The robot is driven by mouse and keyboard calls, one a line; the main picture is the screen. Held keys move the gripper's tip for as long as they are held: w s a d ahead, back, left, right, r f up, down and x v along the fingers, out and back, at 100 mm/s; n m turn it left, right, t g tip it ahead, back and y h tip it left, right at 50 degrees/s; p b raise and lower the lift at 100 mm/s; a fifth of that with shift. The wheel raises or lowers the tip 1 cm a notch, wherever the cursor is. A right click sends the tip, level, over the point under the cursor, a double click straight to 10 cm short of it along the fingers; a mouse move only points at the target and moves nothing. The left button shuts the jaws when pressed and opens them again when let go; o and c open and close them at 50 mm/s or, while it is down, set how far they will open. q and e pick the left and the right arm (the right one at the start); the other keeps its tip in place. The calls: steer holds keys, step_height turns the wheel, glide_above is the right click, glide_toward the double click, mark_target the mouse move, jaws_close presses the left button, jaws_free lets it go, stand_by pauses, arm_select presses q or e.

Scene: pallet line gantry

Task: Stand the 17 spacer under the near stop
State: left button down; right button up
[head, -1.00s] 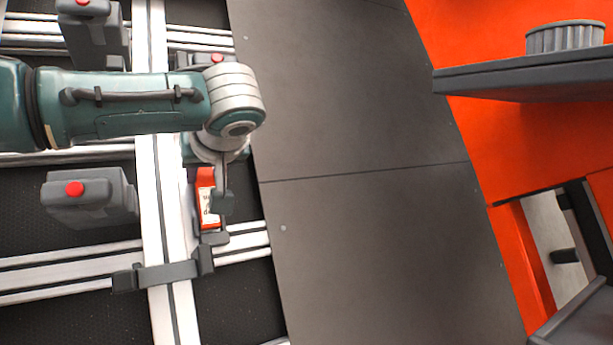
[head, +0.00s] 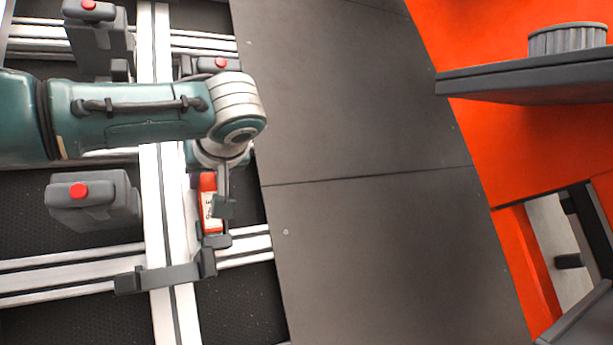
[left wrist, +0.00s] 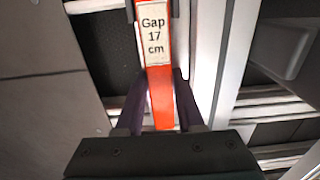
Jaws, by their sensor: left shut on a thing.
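The 17 spacer is an orange bar with a white label (head: 209,211). In the left wrist view the label on the spacer (left wrist: 154,45) reads "Gap 17 cm". My left gripper (head: 222,206) is shut on it, with one finger on each side in the left wrist view (left wrist: 158,92). A dark grey bracket (head: 165,279) clamped across the white rails looks like the near stop. The spacer's lower end in the head view is close to the bracket's right end; I cannot tell whether they touch. My right gripper is not in view.
Grey blocks with red buttons stand by the rails, one left of the spacer (head: 95,202) and one at the top left (head: 97,35). A wide dark panel (head: 360,190) to the right is clear. A dark shelf (head: 525,82) holds a ribbed grey cylinder (head: 567,39).

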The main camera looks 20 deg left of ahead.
arm_select(q)
steer(key=shift+s+d+f, duration=0.1)
steer(key=shift+f, duration=0.3)
stand_by(0.5)
steer(key=shift+c, duration=2.2)
jaws_free()
steer(key=shift+r, duration=0.1)
steer(key=p+v, duration=0.3)
steer(key=v, duration=0.7)
steer(key=shift+p, duration=0.35)
